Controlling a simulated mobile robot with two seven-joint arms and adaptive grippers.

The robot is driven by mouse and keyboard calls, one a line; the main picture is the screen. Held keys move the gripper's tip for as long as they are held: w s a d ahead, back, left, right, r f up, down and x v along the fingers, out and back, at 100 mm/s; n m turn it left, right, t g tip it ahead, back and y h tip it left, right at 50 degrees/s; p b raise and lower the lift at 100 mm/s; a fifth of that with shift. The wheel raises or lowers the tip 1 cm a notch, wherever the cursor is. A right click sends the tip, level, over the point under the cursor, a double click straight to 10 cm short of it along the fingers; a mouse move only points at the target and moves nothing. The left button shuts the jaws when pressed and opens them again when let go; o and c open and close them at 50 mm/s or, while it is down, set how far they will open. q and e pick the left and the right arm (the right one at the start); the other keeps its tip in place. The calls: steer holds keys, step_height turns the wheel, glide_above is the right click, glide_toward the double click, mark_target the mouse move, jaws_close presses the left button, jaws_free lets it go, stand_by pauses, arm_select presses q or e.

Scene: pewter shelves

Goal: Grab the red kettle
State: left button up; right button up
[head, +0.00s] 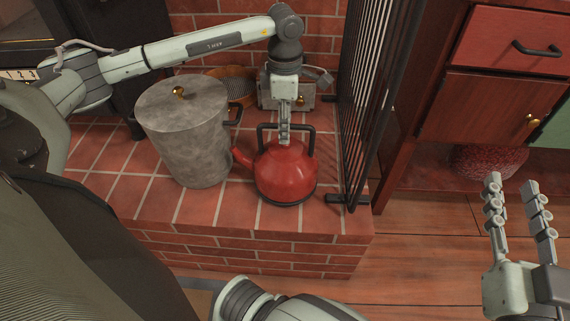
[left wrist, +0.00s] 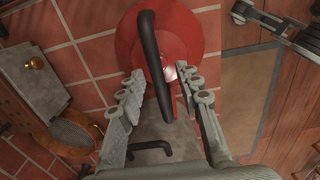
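The red kettle (head: 285,175) stands upright on the tiled brick hearth, with its spout to the left and a black handle (head: 300,127) arching over the top. My left gripper (head: 284,135) points down at the handle from above. In the left wrist view, its fingers (left wrist: 163,82) are spread, with the black handle (left wrist: 147,45) running between them and a gap on both sides. The kettle's red body (left wrist: 195,35) lies beyond the fingertips. My right gripper (head: 515,185) is open and empty at the right, over the wooden floor.
A grey lidded pot (head: 185,135) stands just left of the kettle, near its spout. A black metal screen (head: 365,110) stands close on the right. A tan round basket (head: 232,82) sits behind. A red cabinet (head: 475,105) is further right.

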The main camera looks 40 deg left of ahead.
arm_select(q)
steer(key=shift+f, duration=0.25)
steer(key=shift+c, duration=0.4)
jaws_close()
stand_by(0.4)
steer(key=shift+w+r, duration=0.1)
steer(key=shift+r, duration=0.05)
